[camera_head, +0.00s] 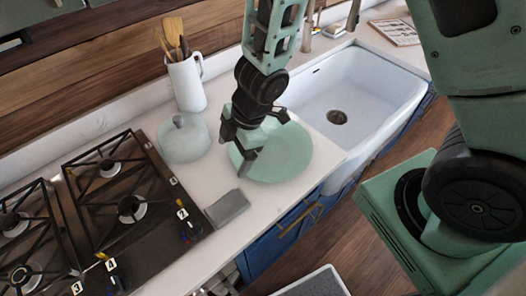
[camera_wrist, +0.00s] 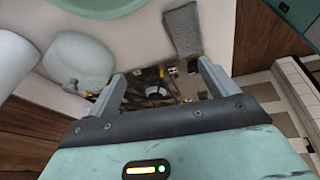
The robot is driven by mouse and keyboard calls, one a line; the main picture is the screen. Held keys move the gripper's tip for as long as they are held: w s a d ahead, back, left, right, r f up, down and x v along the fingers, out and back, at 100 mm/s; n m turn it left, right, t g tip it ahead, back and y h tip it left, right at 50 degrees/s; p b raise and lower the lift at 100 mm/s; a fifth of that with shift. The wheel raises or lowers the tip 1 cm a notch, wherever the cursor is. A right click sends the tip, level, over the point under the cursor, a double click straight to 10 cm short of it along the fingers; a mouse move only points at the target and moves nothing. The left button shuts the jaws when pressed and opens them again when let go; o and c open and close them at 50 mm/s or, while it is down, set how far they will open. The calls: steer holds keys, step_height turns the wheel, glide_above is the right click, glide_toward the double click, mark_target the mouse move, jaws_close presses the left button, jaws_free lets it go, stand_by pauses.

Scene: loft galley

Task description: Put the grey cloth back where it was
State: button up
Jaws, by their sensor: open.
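The grey cloth (camera_head: 228,207) lies folded flat on the white counter, between the hob and the round green board. It also shows at the top of the wrist view (camera_wrist: 182,30), beyond the fingers and to the right. My gripper (camera_head: 240,152) is open and empty, above the left part of the green board (camera_head: 294,155). The cloth is apart from it, towards the counter's front edge. In the wrist view the open fingers (camera_wrist: 160,82) have only the distant hob showing between them.
A black hob (camera_head: 130,200) fills the counter's left. A pale glass dome (camera_head: 184,140) and a white jug of wooden utensils (camera_head: 187,84) stand behind. A white sink (camera_head: 355,95) lies right. The counter's front edge runs close to the cloth. A white tray (camera_head: 318,284) shows below.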

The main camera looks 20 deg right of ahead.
step_height(320, 180, up, 7)
steer(key=d+m+t+h, duration=0.1)
steer(key=m+t+h, duration=0.1)
steer(key=m, duration=0.2)
steer(key=s+d+r+m+g, duration=0.1)
steer(key=s+r+m, duration=0.2)
steer(key=s+r, duration=0.2)
steer(key=s+r+m+g+h, duration=0.1)
steer(key=s+r+m, duration=0.3)
steer(key=s, duration=0.6)
steer(key=shift+s+d+r+m+g, duration=0.3)
steer(key=shift+d+r+g, duration=0.1)
steer(key=shift+r, duration=0.2)
